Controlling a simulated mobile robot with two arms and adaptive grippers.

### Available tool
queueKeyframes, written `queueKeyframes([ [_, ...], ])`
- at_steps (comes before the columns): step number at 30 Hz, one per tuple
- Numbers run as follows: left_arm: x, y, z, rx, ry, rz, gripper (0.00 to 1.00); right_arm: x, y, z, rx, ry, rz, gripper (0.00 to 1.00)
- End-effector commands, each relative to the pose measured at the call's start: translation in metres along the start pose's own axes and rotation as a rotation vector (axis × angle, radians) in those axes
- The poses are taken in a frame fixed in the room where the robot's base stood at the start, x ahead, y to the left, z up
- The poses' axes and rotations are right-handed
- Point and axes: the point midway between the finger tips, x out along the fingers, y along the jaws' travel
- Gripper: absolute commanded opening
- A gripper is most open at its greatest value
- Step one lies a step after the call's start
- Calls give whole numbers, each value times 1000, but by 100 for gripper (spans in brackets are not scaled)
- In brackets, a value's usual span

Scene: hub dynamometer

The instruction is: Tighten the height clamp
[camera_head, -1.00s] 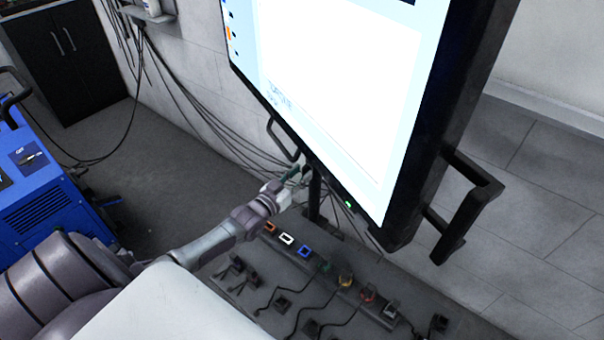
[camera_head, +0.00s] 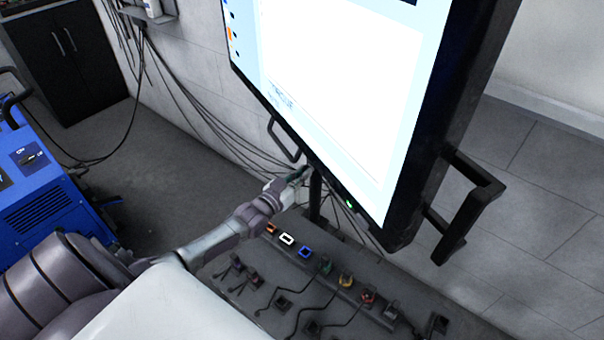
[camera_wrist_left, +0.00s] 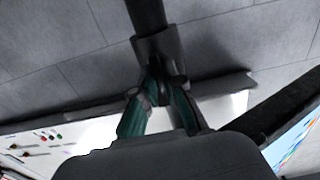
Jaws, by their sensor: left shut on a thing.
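The black post (camera_head: 315,197) stands below the large screen; it also shows in the left wrist view (camera_wrist_left: 147,14). A grey collar (camera_wrist_left: 157,43) sits around the post in the left wrist view. My left gripper (camera_head: 299,174) is at the post, just under the screen's lower edge. In the left wrist view its teal-padded fingers (camera_wrist_left: 165,83) are shut on a small dark part at the collar, which looks like the clamp's handle or knob. The fingers hide most of that part. My right gripper is not in view.
The large screen (camera_head: 340,95) hangs close above my left gripper, with black side handles (camera_head: 465,205). Below is a dark panel with several coloured connectors and cables (camera_head: 345,280). A blue machine (camera_head: 45,195) stands at the left. Cables run along the wall.

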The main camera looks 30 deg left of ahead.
Motion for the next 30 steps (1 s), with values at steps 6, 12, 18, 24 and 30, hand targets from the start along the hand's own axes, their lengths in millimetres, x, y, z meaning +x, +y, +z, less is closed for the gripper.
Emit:
queueKeyframes([
  [6, 2, 0, -4, 73, 9, -1, 0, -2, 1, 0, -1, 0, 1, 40],
  [12, 2, 0, -6, 214, 11, -3, 0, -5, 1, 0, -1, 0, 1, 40],
  [18, 2, 1, -6, 402, 12, -4, 0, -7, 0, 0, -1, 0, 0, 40],
  [24, 3, 2, -5, 593, 13, -5, 0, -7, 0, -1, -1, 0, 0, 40],
  [30, 3, 3, -5, 784, 14, -6, 0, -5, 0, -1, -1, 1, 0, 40],
])
